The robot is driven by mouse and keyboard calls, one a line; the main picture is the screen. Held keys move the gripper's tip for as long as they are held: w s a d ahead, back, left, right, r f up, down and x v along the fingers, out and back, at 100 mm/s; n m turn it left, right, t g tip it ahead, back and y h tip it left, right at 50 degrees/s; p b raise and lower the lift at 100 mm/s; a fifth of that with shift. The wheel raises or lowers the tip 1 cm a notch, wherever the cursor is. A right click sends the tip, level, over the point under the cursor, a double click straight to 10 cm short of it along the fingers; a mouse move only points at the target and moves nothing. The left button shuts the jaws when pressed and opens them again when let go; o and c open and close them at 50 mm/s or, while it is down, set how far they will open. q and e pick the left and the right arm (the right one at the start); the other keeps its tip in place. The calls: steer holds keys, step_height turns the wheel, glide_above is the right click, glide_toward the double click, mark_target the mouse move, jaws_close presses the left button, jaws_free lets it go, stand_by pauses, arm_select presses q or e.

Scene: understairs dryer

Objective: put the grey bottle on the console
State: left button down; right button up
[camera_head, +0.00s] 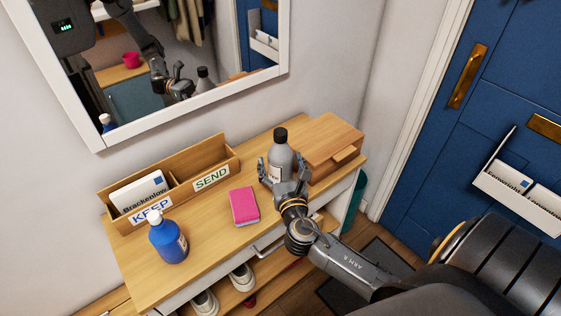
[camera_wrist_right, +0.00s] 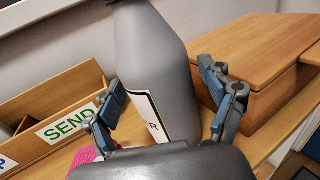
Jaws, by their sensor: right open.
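The grey bottle (camera_head: 281,152) with a black cap stands upright on the wooden console (camera_head: 207,235), left of a wooden box. My right gripper (camera_head: 283,172) is at the bottle, with its fingers open on either side of it. In the right wrist view the bottle (camera_wrist_right: 155,70) fills the middle between the two blue-padded fingers (camera_wrist_right: 165,105). A gap shows between the right finger and the bottle; the left finger is close to its side. The bottle's base is hidden behind the gripper. My left gripper is not seen directly.
A wooden box (camera_head: 331,143) stands close right of the bottle. A mirror (camera_head: 190,96) hangs above. Shoes (camera_head: 242,276) sit on the shelf below.

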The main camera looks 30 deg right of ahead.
steer(key=shift+r, duration=0.2)
steer(key=b+v, duration=0.2)
steer(key=v, duration=1)
steer(key=shift+f, duration=0.1)
